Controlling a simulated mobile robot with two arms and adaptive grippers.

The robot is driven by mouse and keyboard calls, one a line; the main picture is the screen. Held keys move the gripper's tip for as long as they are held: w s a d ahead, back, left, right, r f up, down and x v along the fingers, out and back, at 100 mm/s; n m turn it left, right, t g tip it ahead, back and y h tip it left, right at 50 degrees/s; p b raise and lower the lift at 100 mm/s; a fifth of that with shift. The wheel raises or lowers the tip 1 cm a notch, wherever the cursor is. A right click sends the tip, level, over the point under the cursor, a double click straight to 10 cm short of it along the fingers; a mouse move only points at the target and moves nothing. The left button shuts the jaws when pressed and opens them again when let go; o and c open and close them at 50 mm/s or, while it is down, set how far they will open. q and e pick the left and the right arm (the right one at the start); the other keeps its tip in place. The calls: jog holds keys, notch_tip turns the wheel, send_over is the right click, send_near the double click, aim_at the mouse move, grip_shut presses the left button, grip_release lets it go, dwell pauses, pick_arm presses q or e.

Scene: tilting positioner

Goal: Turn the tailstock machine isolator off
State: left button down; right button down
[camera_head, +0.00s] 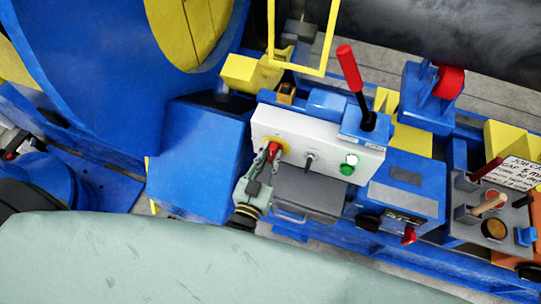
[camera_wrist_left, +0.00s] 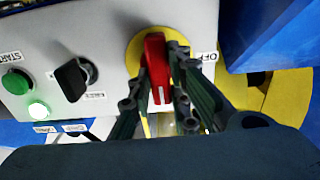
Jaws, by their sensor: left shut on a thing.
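The isolator is a red handle (camera_wrist_left: 157,62) on a round yellow plate (camera_wrist_left: 133,54), at the left end of a white control panel (camera_head: 318,148). In the head view the red handle (camera_head: 272,150) shows just past my fingertips. My left gripper (camera_head: 265,164) reaches up to it from below. In the wrist view the left gripper (camera_wrist_left: 160,85) is shut on the red handle, one finger on each side. The handle stands upright in that picture, with a white mark near its lower end. An OFF label (camera_wrist_left: 209,63) is to its right. My right gripper is not in view.
A black selector (camera_wrist_left: 74,78) and a green START button (camera_wrist_left: 16,82) share the panel, with a lit green lamp (camera_wrist_left: 38,110). A red-handled lever (camera_head: 350,70) rises beside the panel. A blue box (camera_head: 198,155) stands left of my gripper; a grey drawer (camera_head: 307,193) is to its right.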

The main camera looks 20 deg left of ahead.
pick_arm(q)
jog(key=n, duration=0.3)
jog(key=shift+a+n+p, duration=0.1)
jog(key=shift+n+p, duration=0.3)
jog(key=n, duration=0.4)
jog(key=shift+a+f+n, duration=0.15)
jog(key=shift+n, duration=0.15)
jog(key=shift+a+f+n+b, duration=0.15)
jog(key=shift+n+b, duration=0.4)
jog(key=shift+n, duration=1.85)
jog(key=shift+f+n+b, duration=0.15)
jog(key=shift+n+b, duration=0.4)
jog(key=shift+n, duration=1.85)
jog(key=c, duration=1.6)
grip_release()
jog(key=shift+c, duration=0.2)
jog(key=shift+s, duration=0.1)
